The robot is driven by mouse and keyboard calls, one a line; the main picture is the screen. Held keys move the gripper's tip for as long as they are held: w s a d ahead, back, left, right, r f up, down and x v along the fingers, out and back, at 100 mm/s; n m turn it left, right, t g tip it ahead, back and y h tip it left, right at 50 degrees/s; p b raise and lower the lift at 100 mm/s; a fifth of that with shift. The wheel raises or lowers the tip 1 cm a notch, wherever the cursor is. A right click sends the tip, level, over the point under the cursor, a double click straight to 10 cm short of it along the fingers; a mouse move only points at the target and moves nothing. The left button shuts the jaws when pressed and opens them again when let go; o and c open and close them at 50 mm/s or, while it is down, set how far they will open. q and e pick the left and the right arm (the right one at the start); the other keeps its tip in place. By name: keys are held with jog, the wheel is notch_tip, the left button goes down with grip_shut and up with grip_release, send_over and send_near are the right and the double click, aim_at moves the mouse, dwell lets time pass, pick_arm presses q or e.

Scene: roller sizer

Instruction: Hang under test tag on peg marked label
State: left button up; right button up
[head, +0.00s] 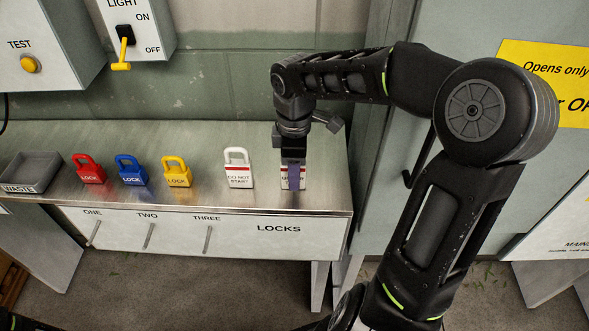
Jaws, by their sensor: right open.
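The under test tag (301,179) is a white tag with a red band and stands on the metal bench, at the right of the row; only its edges and a few letters show. My right gripper (293,182) is open and directly over and in front of this tag, hiding most of it. I cannot tell whether the fingers touch it. Three grey pegs stick out of the bench's front panel under the words ONE (94,234), TWO (148,236) and THREE (208,239). All three pegs look bare. My left gripper is not in view.
A white do not start tag (238,175) stands left of my right gripper. Yellow (177,175), blue (131,174) and red (89,173) padlocks and a grey waste tray (46,163) stand farther left. A light switch box (140,25) hangs behind. A cabinet (450,35) bounds the right.

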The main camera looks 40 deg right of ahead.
notch_tip(320, 180, up, 8)
jog(key=shift+a+f, duration=0.1)
jog(key=shift+w, duration=0.1)
dwell(0.8)
